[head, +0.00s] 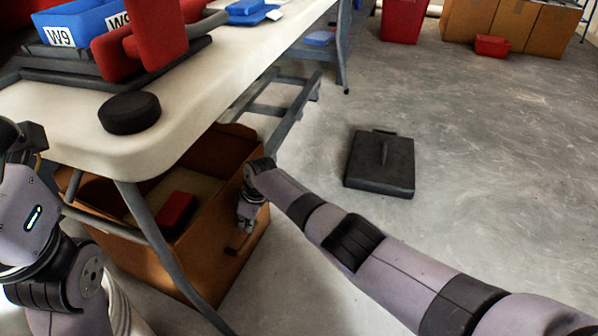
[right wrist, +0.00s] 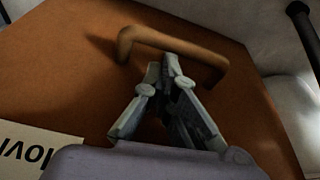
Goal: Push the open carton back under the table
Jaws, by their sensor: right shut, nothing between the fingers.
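The open brown carton (head: 215,248) stands on the floor, partly under the white table (head: 185,112), with its near end sticking out past the table edge. A red object (head: 176,212) lies inside it. My right gripper (head: 239,246) is at the carton's outer right face. In the right wrist view the gripper (right wrist: 164,64) is shut and empty, its tips close to a brown bar handle (right wrist: 168,42) on the carton wall (right wrist: 60,75). I cannot tell whether they touch. My left arm shows at the left edge; its fingers are not in view.
A table leg (head: 150,222) crosses in front of the carton. A black flat case (head: 380,164) lies on the floor to the right. A black disc (head: 130,112) and a blue W9 bin (head: 75,25) sit on the table. Open floor lies right of the carton.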

